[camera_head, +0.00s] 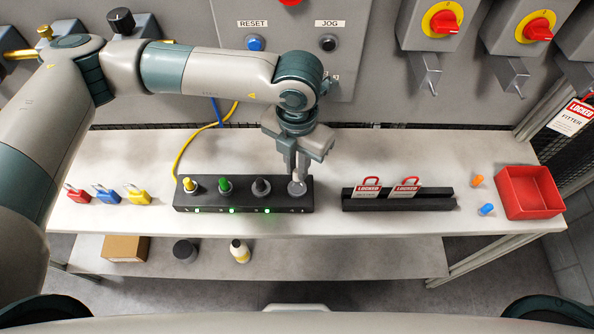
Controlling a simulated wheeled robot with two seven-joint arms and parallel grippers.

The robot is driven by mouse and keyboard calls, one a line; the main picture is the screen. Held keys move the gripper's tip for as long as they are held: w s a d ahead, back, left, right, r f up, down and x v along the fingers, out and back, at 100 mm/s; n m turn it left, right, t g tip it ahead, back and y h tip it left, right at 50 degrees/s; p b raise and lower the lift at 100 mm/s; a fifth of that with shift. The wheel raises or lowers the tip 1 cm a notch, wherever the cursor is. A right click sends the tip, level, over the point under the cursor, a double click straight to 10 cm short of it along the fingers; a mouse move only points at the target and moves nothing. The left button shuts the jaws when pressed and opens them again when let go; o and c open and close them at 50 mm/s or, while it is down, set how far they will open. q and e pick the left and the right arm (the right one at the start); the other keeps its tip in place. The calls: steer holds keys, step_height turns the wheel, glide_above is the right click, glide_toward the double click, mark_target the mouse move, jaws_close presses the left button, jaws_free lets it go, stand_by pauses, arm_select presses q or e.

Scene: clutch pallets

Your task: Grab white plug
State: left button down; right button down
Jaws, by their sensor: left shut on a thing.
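The black socket strip (220,202) lies on the white table. A yellow plug (191,185), a green plug (225,185) and a black plug (261,187) stand upright in it from left to right. My left gripper (298,180) points down over the right end of the strip. It is shut on the white plug (296,188), which looks greyish and is partly hidden by the fingers. I cannot tell whether the plug is still seated in its socket. My right gripper is out of view.
Red, blue and yellow padlocks (107,194) lie at the left. A black rack (398,204) with two red-and-white lock tags stands right of the strip. Orange and blue earplug-like pieces (486,209) lie beside a red bin (528,194). A control panel stands behind.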

arm_select(q)
steer(key=s+d+r, duration=0.2)
steer(key=d+r, duration=0.1)
steer(key=d, duration=0.2)
steer(key=s+d+r+b, duration=0.1)
steer(key=s+d+r, duration=0.2)
steer(key=d, duration=0.2)
steer(key=shift+d+r+b, duration=0.3)
steer(key=shift+d+r, duration=0.05)
steer(key=shift+r, duration=0.05)
steer(key=shift+a, duration=0.1)
